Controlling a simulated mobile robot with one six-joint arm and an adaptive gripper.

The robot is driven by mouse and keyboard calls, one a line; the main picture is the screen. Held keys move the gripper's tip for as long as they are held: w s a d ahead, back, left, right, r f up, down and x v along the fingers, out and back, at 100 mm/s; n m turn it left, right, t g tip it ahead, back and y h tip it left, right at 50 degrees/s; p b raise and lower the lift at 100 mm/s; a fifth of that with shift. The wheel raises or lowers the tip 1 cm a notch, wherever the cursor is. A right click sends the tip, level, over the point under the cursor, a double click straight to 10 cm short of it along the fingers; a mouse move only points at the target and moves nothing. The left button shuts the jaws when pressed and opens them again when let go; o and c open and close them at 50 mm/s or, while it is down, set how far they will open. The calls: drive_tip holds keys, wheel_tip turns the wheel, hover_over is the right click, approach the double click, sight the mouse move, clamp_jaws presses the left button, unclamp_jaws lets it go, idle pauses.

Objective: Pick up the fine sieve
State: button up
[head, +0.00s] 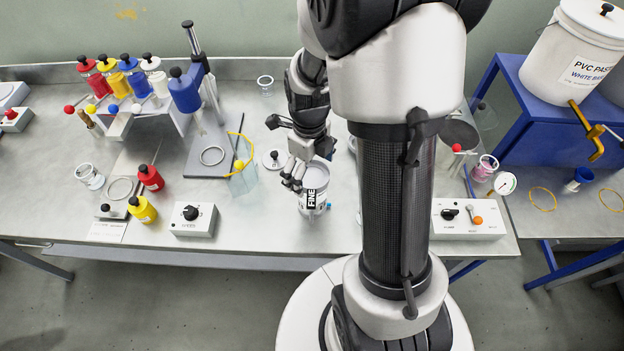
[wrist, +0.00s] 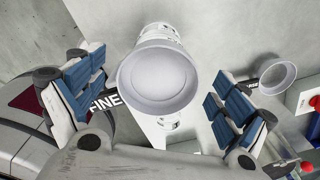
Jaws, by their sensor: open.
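The fine sieve (head: 315,178) is a pale round cup with a black and white FINE label, at the middle of the bench in the head view. In the wrist view the sieve (wrist: 158,76) shows its round rim and pale inside, with the FINE label to the left, partly hidden by a finger. My gripper (head: 294,182) is at the left side of the sieve in the head view. In the wrist view my gripper (wrist: 160,92) is open, with the blue-padded fingers apart on either side of the sieve. I see a gap between the rim and both fingers.
A clear container (head: 243,182) with a yellow rim stands left of my gripper. A grey control box (head: 194,219) and a yellow bottle (head: 142,210) are farther left. A switch box (head: 468,219) is at the right. My arm hides part of the bench.

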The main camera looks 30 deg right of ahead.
drive_tip(key=shift+c, duration=0.5)
drive_tip(key=c, duration=1.1)
